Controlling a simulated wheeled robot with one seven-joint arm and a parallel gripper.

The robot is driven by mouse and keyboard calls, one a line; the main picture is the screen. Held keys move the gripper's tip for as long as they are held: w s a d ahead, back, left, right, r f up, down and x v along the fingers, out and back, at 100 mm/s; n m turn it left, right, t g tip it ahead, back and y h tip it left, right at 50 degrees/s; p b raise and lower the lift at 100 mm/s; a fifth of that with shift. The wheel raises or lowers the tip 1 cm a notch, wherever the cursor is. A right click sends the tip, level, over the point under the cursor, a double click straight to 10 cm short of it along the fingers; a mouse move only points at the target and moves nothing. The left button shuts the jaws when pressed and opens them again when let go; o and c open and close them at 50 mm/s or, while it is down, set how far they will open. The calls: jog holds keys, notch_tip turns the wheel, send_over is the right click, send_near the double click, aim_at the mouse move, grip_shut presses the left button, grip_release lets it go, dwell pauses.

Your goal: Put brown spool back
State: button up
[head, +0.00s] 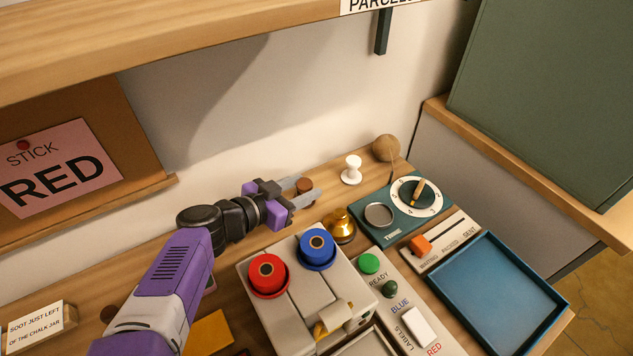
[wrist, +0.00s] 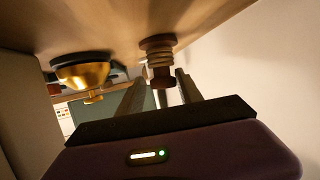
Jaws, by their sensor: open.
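The brown spool (head: 305,184) stands on the wooden table (head: 330,194) near the back wall. My gripper (head: 309,189) reaches in from the left, its fingers open and on either side of the spool. In the wrist view the table appears at the top, and the brown spool (wrist: 157,50) shows with flanges and a narrow neck, in line with the gap between the open fingers (wrist: 160,90). I cannot tell whether either finger touches it. A white spool (head: 352,168) stands apart, to the right of the brown one.
A brass bell (head: 342,227) stands close in front of the gripper; it also shows in the wrist view (wrist: 84,76). A grey machine (head: 312,298) carries a red spool (head: 267,272) and a blue spool (head: 317,248). A twine ball (head: 386,148) and blue tray (head: 500,290) are at right.

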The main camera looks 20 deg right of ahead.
aim_at(303, 187)
jog(key=shift+v, duration=2.6)
jog(key=shift+r, duration=0.1)
